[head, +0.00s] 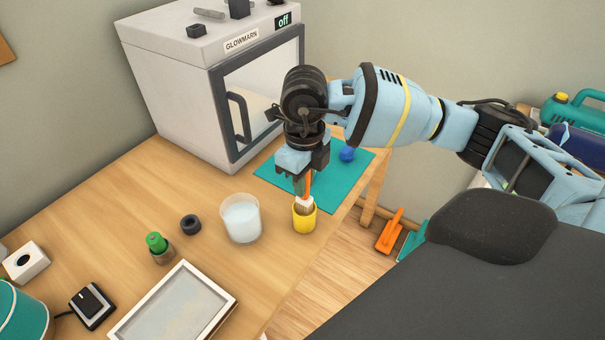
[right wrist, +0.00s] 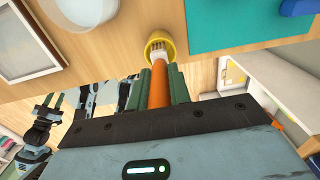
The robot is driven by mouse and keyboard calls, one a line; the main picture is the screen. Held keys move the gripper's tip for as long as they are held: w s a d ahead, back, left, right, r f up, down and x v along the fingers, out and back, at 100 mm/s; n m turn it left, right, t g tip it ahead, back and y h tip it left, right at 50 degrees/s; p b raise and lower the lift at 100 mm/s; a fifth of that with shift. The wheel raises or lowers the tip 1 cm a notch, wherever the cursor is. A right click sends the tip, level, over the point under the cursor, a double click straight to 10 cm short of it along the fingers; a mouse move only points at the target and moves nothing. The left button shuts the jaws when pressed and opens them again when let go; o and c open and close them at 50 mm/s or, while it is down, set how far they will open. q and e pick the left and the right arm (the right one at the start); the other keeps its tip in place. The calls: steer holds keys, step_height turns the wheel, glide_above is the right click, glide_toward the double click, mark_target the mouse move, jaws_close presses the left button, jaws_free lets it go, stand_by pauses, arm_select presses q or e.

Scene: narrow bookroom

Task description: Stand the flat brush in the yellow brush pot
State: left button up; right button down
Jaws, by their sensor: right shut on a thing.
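The yellow brush pot (head: 304,221) stands on the wooden table near its front edge, right of a cup. My right gripper (head: 303,190) is above the pot and shut on the flat brush (head: 304,205), which has an orange handle and a pale head. The brush points head down, with its bristles at the mouth of the pot. In the right wrist view the orange handle (right wrist: 159,85) runs between the fingers toward the yellow pot (right wrist: 159,44). How deep the bristles are inside is hard to tell.
A translucent cup (head: 240,218) stands close left of the pot. A teal mat (head: 275,172) with a blue object (head: 347,154) lies behind. A white oven-like cabinet (head: 180,90) stands at the back. A framed tray (head: 175,308) and green-topped bottle (head: 158,246) are at front left.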

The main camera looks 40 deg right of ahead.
steer(key=shift+f+b, duration=0.55)
steer(key=shift+f, duration=0.85)
steer(key=c, duration=1.2)
jaws_free()
steer(key=shift+r, duration=0.15)
step_height(320, 180, up, 8)
steer(key=shift+f, duration=0.2)
